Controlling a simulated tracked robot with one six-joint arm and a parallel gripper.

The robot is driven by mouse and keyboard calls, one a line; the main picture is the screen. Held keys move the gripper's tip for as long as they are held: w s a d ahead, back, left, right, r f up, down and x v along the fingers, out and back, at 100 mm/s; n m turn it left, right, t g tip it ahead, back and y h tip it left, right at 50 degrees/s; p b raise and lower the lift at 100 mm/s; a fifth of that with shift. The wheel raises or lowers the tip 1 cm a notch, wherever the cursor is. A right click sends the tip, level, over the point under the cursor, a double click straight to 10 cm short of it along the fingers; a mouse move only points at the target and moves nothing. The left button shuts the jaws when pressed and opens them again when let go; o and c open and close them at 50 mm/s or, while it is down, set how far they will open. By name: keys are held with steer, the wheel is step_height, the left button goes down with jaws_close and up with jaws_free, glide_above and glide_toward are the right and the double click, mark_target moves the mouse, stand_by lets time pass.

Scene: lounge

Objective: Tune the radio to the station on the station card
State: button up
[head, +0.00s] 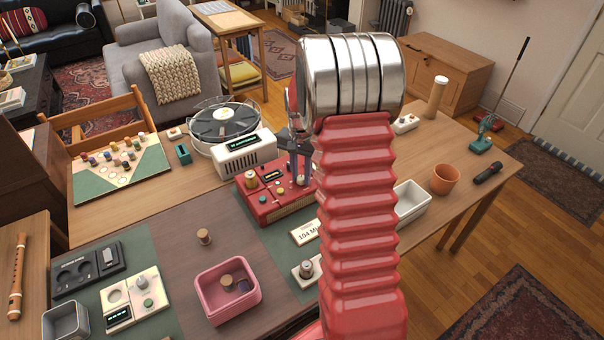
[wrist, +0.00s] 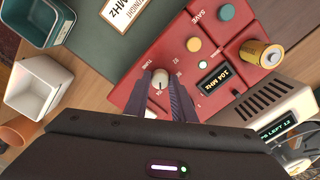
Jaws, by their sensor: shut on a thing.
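The red radio (head: 275,200) stands on the table; it fills the middle of the wrist view (wrist: 225,65). Its display (wrist: 216,79) reads 104 MHz. My gripper (head: 299,168) is shut on the pale tuning knob (wrist: 160,77) under the TUNE label, one finger on each side in the wrist view.
A gold battery-like cylinder (wrist: 260,53) is at the radio. A white device with a display (head: 247,152) and a turntable (head: 222,122) stand behind it. A pink box (head: 228,292) is at the front; a white tray (head: 411,199) and terracotta pot (head: 445,179) are right.

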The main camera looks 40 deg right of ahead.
mark_target(301, 177)
stand_by(0.4)
steer(key=o, duration=1.1)
steer(key=shift+c, duration=0.2)
steer(key=shift+r, duration=0.15)
step_height(301, 177, up, 14)
steer(key=shift+f, duration=0.25)
steer(key=shift+w, duration=0.1)
